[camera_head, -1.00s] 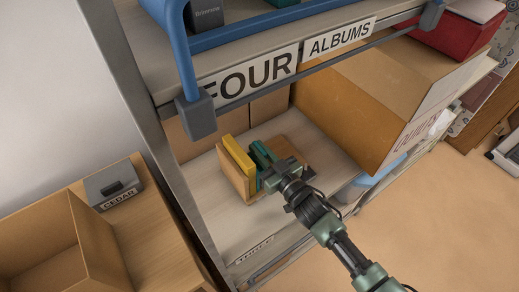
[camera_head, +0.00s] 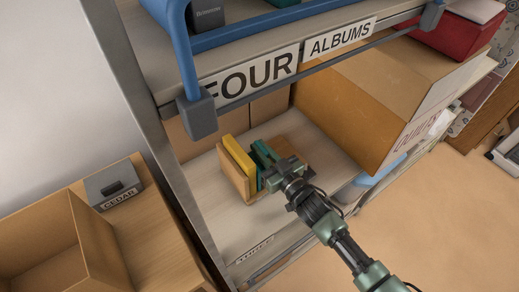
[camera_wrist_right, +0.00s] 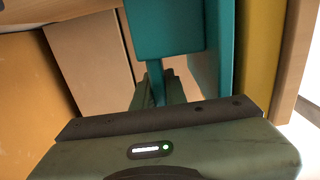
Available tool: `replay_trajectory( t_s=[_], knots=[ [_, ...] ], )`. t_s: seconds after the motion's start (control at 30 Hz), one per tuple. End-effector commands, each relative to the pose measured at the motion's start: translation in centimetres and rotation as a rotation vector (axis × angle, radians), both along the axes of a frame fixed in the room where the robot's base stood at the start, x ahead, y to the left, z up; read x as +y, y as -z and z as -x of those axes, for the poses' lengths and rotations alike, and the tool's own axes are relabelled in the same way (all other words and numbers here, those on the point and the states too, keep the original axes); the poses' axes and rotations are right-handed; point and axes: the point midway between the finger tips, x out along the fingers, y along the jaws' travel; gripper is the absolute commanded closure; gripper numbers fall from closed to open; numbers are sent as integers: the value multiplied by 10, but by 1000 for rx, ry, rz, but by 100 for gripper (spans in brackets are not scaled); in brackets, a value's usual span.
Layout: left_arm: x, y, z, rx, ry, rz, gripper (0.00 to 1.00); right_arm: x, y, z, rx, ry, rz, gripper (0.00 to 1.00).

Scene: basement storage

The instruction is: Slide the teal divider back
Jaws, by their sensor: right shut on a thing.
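The teal divider (camera_head: 262,153) stands in a small wooden holder (camera_head: 236,180) on the lower shelf, to the right of a yellow panel (camera_head: 238,155). My right gripper (camera_head: 272,174) is at the near right side of the divider and hides part of it. In the right wrist view, a teal block (camera_wrist_right: 165,28) with a narrow teal strip reaches down to my right gripper (camera_wrist_right: 157,97), which is shut on it. Another teal face (camera_wrist_right: 211,60) and the yellow panel (camera_wrist_right: 258,50) stand close to its right. My left gripper is not in view.
A large cardboard box (camera_head: 340,100) stands right of the holder on the shelf. The upper shelf edge with its labels (camera_head: 250,80) hangs above. A metal upright (camera_head: 150,130) is at the left. Bare shelf (camera_head: 230,225) lies in front of the holder.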

Motion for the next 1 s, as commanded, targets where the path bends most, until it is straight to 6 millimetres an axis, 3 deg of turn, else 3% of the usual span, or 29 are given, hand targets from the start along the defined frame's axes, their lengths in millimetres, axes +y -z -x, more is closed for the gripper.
replay_trajectory(
  t_s=[0.1,0.3,0.63,0.67,0.73,1.0],
  knots=[
    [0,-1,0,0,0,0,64,-23,1,-16,-1,3,9,100],
    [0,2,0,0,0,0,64,-50,1,-34,-1,2,7,100],
    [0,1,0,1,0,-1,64,-53,1,-36,2,3,3,100],
    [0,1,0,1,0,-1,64,-53,1,-36,2,2,3,85],
    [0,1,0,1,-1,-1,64,-53,1,-36,1,2,2,65],
    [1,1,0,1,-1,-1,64,-52,0,-36,0,2,1,65]
  ],
)
